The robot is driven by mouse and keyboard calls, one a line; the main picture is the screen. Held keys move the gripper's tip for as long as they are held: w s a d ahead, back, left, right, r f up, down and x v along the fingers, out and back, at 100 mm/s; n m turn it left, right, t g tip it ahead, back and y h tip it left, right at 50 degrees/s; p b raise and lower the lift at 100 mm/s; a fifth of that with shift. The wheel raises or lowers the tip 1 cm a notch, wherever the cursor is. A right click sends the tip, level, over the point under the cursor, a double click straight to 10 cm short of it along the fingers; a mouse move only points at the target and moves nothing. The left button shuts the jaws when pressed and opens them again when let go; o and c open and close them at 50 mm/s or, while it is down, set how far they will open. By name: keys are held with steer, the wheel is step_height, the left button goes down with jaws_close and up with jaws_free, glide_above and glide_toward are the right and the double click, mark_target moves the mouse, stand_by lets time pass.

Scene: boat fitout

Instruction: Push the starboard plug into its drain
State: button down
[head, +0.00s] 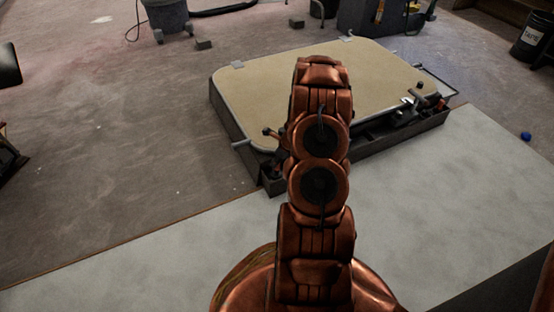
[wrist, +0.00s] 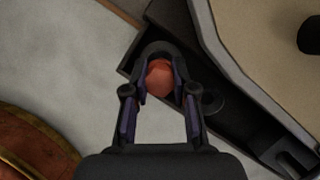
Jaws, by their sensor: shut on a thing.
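In the wrist view a round orange-red plug (wrist: 160,79) sits between the fingertips of my gripper (wrist: 160,88), which is shut on it. A dark rounded rim curves around the plug's far side. I cannot tell whether that rim is a drain, or whether the plug is in it or above it. A dark round ring (wrist: 211,101), which looks like a drain opening, lies just right of the right finger in the black trough (wrist: 250,123). In the head view my arm hides the gripper and the plug.
The trough borders a unit with a beige top (head: 380,80), light-edged. A lever-like fitting (head: 412,100) stands at its right front. A pale floor strip (head: 430,190) lies in front, with a small blue ball (head: 526,136) at right. The brown floor (head: 110,130) at left is mostly clear.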

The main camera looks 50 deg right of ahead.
steer(key=shift+f, duration=0.65)
steer(key=shift+f, duration=1)
steer(key=c, duration=0.9)
jaws_free()
steer(key=shift+o, duration=0.2)
steer(key=shift+r, duration=0.1)
steer(key=v, duration=1.1)
steer(key=shift+r, duration=0.4)
steer(key=shift+s+d, duration=0.1)
steer(key=shift+s, duration=0.05)
